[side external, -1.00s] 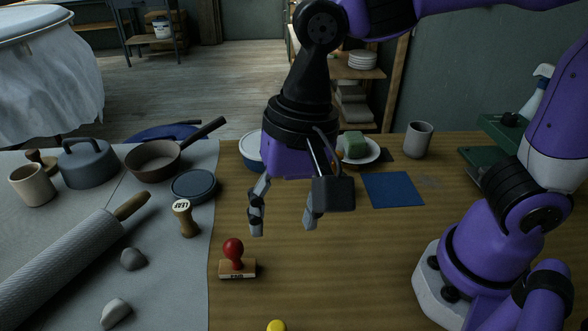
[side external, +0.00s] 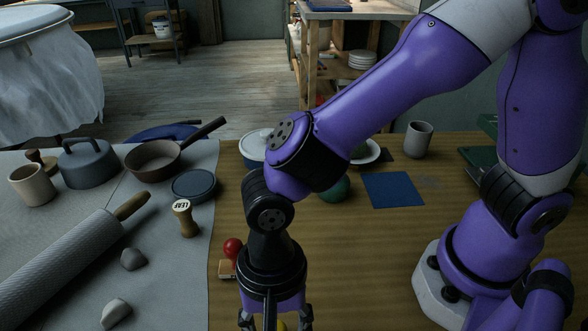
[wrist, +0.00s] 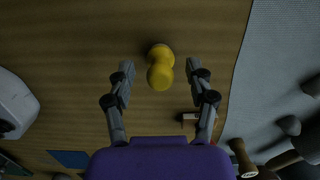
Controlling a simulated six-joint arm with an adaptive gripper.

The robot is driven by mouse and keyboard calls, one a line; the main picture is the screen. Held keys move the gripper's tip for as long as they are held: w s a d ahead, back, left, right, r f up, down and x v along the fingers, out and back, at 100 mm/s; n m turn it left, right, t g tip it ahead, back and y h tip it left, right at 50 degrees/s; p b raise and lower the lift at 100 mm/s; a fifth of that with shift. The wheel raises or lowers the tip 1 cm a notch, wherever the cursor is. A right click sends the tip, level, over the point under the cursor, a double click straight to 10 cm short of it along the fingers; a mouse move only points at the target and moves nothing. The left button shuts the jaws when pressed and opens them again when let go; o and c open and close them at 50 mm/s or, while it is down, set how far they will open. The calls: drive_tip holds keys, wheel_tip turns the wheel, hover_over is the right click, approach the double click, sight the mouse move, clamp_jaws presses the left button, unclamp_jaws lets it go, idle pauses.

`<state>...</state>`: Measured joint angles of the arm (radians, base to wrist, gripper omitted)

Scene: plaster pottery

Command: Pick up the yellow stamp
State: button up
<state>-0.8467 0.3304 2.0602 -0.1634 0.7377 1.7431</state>
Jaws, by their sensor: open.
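The yellow stamp (wrist: 160,74) is in the wrist view, a smooth yellow body with a rounded knob, between my two fingers near their tips. In the side external view only a sliver of the yellow stamp (side external: 281,326) shows at the bottom edge, mostly hidden by my gripper. My gripper (wrist: 158,66) is open, pointing down, with one finger on each side of the stamp and a visible gap to both. It also shows at the bottom of the side external view (side external: 275,320). I cannot tell the exact height of the fingertips above the table.
A red-knobbed stamp (side external: 232,248) stands just behind my gripper, partly hidden. A wooden LEAF stamp (side external: 183,220), a rolling pin (side external: 65,255) and grey lumps (side external: 117,312) lie left on the grey cloth.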

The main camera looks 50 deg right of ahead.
drive_tip(key=shift+f, duration=0.3)
clamp_jaws()
